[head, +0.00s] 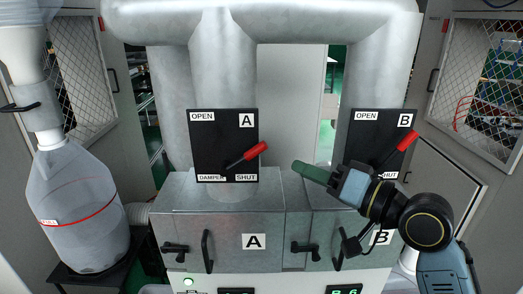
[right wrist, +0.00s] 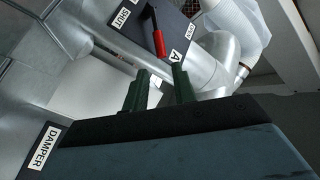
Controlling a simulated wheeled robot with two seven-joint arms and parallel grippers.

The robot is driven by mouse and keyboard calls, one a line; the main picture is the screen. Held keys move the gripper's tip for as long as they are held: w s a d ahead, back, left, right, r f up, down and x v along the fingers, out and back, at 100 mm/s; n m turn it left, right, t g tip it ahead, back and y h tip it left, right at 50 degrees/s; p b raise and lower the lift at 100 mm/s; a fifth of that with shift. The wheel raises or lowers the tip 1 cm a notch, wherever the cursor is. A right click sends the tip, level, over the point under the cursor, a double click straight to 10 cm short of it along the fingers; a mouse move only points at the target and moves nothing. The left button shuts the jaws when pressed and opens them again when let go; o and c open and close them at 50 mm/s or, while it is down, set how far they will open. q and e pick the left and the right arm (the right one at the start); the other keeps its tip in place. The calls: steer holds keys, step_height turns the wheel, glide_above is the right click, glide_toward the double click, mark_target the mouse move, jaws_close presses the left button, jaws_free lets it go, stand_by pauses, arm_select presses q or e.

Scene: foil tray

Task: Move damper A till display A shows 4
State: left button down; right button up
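Damper A is a black panel (head: 210,140) on the left duct, marked OPEN at the top and SHUT at the lower right. Its red-tipped lever (head: 257,150) points right and slightly up. The panel (right wrist: 130,52) and red lever (right wrist: 158,42) also show in the right wrist view, beyond the fingers. My right gripper (head: 296,167) is to the right of and slightly below the lever, apart from it. In the wrist view its two green fingers (right wrist: 158,88) are apart with nothing between them. Display A (head: 236,291) is cut off at the bottom edge, its reading unreadable. My left gripper is out of view.
Damper B's panel (head: 365,128) with its red lever (head: 407,141) stands to the right, behind my right arm. Metal box A (head: 228,220) with black latches is below damper A. A large plastic bottle (head: 80,205) stands at the left. Display B (head: 343,290) is partly cut off.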

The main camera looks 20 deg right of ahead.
mark_target(261, 151)
steer(key=p+x, duration=0.2)
steer(key=x, duration=0.8)
steer(key=shift+r, duration=0.15)
steer(key=shift+p+x, duration=0.35)
steer(key=shift+x, duration=0.5)
jaws_close()
